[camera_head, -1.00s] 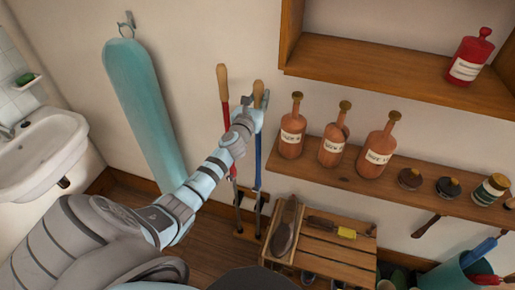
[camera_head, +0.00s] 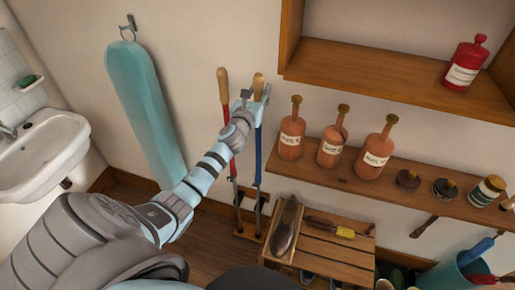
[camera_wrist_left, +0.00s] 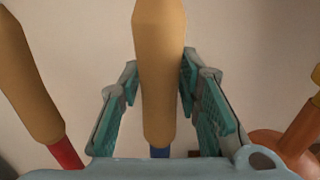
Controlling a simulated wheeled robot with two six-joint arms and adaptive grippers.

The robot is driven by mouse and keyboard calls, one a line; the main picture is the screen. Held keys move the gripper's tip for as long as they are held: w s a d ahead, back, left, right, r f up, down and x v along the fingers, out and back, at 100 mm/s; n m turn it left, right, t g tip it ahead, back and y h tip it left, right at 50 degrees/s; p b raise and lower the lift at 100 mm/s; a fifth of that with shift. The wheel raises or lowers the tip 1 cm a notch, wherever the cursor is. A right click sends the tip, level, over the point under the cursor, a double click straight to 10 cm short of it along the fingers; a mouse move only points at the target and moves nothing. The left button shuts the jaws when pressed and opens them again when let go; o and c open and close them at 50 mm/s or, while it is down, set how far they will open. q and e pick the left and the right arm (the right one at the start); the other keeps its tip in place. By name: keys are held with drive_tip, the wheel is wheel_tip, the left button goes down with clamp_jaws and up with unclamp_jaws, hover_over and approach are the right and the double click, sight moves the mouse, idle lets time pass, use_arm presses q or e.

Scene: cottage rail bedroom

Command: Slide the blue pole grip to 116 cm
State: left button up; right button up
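The blue pole (camera_head: 258,160) stands upright by the wall, with a tan grip (camera_head: 258,83) at its top. My left gripper (camera_head: 257,92) is at this grip, one finger on each side. In the left wrist view the tan grip (camera_wrist_left: 160,70) runs between the teal finger pads, which lie close against both its sides; the gripper looks shut on it. A bit of blue shaft shows below the grip. No height marks are readable. My right gripper is not in view.
A red pole with a tan grip (camera_head: 222,86) stands close on the left. A teal ironing board (camera_head: 145,110) hangs further left. A shelf (camera_head: 350,182) with brown bottles is close on the right, above a slatted bench (camera_head: 335,240).

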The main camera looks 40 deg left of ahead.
use_arm(q)
drive_tip(key=o, duration=0.5)
drive_tip(key=shift+c, duration=0.2)
drive_tip(key=v, duration=1)
